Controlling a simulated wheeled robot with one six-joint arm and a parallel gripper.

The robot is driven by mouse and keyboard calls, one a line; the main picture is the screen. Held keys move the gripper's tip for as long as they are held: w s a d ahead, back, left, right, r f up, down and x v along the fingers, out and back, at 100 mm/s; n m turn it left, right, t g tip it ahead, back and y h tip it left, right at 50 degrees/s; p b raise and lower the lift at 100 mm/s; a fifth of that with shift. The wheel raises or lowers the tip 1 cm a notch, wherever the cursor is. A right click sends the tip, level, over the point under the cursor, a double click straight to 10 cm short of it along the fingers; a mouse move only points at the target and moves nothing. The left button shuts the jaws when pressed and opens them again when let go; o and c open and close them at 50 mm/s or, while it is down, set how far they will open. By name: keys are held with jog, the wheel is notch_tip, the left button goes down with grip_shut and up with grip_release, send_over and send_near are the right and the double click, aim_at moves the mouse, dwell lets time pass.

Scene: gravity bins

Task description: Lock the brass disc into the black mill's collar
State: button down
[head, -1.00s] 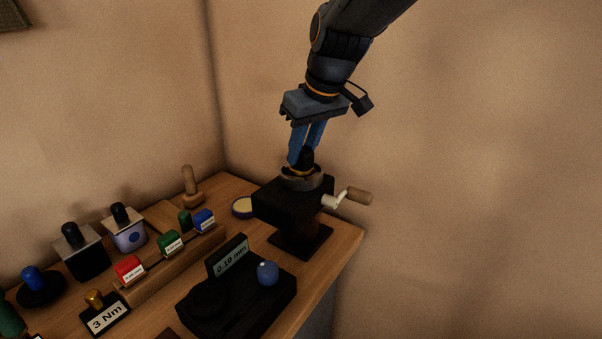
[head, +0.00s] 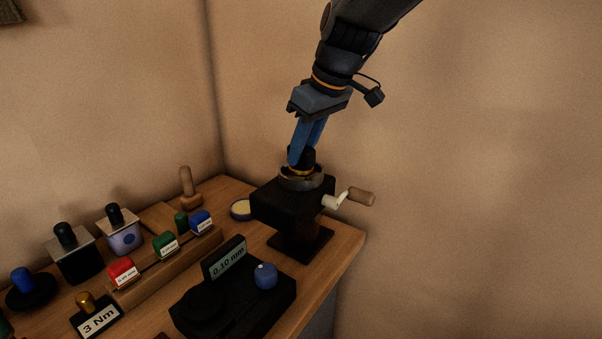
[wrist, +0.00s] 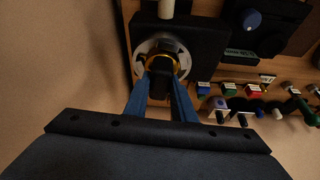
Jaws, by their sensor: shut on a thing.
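The black mill (head: 288,202) stands at the right corner of the bench, with a grey collar (head: 301,181) on top and a crank at its side. My gripper (head: 301,160) is over the collar, its blue fingers shut on the black knob of the brass disc (head: 313,172). The disc sits at the collar, with only part of its brass edge showing. In the wrist view the brass disc (wrist: 177,64) shows as a ring inside the collar (wrist: 184,57), around the dark knob. I cannot tell whether it is locked or only resting there.
The crank's wooden handle (head: 361,196) sticks out to the right of the mill. A black gauge reading 0.10 mm (head: 227,263) stands in front. Left are a wooden rack (head: 150,274) with coloured blocks, a 3 Nm block (head: 98,320) and a shallow round tin (head: 241,208).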

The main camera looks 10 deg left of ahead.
jog(key=shift+n+b, duration=0.3)
jog(key=shift+n, duration=0.1)
jog(key=shift+n+g, duration=0.4)
jog(key=c, duration=1.4)
grip_release()
